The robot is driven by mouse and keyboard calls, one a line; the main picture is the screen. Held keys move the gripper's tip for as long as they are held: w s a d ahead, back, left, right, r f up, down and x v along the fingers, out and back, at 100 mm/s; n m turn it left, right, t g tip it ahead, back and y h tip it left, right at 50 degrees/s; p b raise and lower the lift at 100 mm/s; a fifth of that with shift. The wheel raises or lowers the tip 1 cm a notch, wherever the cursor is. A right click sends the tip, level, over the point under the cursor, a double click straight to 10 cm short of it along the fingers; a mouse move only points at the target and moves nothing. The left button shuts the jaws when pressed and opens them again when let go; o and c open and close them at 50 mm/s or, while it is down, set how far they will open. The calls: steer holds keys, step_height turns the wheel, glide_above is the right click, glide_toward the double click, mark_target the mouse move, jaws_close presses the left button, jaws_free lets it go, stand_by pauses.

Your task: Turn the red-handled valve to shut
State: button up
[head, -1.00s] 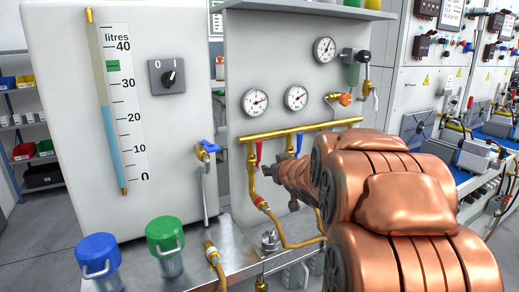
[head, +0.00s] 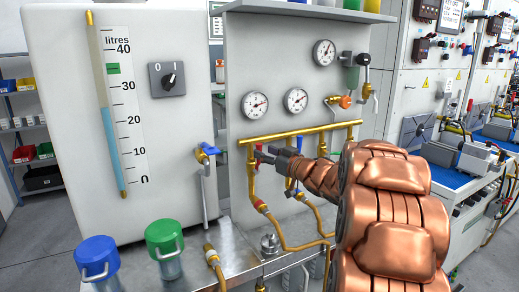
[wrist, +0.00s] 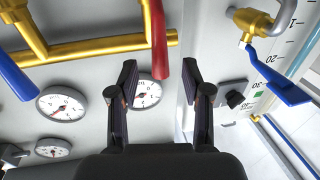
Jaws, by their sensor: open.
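The red-handled valve (head: 258,148) is on the leftmost vertical brass branch below the horizontal brass pipe, mostly covered by my gripper in the head view. Its red lever (wrist: 157,45) shows large in the wrist view, running roughly up and down the picture. My gripper (head: 268,154) reaches leftward to the valve. In the wrist view its two dark fingers (wrist: 160,75) are open and spread, with the lever's rounded end just above the gap between them. I cannot tell whether a finger touches it. Nothing is held.
A blue-handled valve (head: 208,150) is by the white tank panel to the left. Another blue lever (wrist: 18,72) hangs beside the red one in the wrist view. Pressure gauges (head: 255,104) are on the panel above. Blue (head: 97,250) and green (head: 164,235) capped containers stand front left.

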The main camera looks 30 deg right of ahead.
mark_target(261, 150)
steer(key=shift+w+a, duration=0.2)
steer(key=shift+w, duration=1.75)
jaws_close()
